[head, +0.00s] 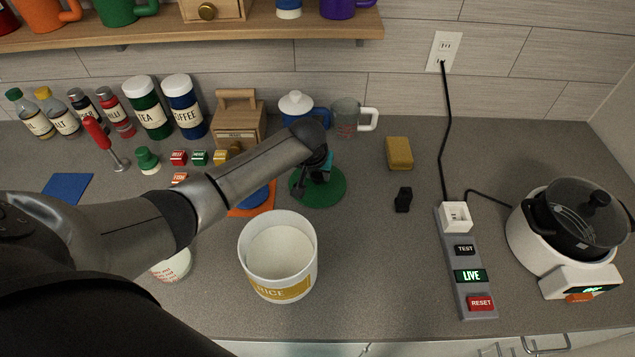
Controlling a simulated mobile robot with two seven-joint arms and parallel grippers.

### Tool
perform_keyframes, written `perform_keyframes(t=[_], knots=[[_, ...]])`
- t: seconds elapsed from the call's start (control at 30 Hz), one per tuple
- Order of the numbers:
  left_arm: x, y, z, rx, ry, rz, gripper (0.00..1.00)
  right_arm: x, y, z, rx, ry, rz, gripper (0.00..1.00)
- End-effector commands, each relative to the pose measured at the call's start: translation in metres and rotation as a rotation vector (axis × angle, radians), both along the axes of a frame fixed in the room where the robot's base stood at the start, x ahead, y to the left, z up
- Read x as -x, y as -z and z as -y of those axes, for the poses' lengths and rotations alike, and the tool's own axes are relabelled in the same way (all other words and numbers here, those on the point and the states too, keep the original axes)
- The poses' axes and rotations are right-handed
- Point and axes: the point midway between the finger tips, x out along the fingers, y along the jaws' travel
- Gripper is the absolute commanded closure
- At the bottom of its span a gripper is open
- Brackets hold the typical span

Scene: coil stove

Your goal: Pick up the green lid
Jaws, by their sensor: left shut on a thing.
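The green lid (333,195) is a flat round disc behind the white rice canister (280,268), near the middle of the counter. My left gripper (316,180) points down over its centre and is shut on it. The gripper and wrist hide the lid's middle and its grip. I cannot tell whether the lid touches the counter. My right gripper is not in view.
The rice canister stands open in front of the lid. An orange mat (243,212) lies to the left. A yellow sponge (399,153), a black item (403,199) and a power strip (464,268) are to the right. A glass mug (347,118) stands behind.

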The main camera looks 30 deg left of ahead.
Motion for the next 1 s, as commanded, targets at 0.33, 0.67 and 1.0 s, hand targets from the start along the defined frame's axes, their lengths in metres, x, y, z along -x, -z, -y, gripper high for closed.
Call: perform_keyframes(t=[0.33, 0.67, 1.0], knots=[[0.000, 0.000, 0.000, 0.000, 0.000, 0.000, 1.00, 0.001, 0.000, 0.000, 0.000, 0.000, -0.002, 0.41], [0.000, -0.002, 0.000, 0.000, 0.000, 0.001, 1.00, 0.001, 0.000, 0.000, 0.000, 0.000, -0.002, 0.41], [-0.001, -0.047, 0.000, 0.001, 0.001, 0.005, 1.00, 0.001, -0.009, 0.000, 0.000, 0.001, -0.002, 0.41]])
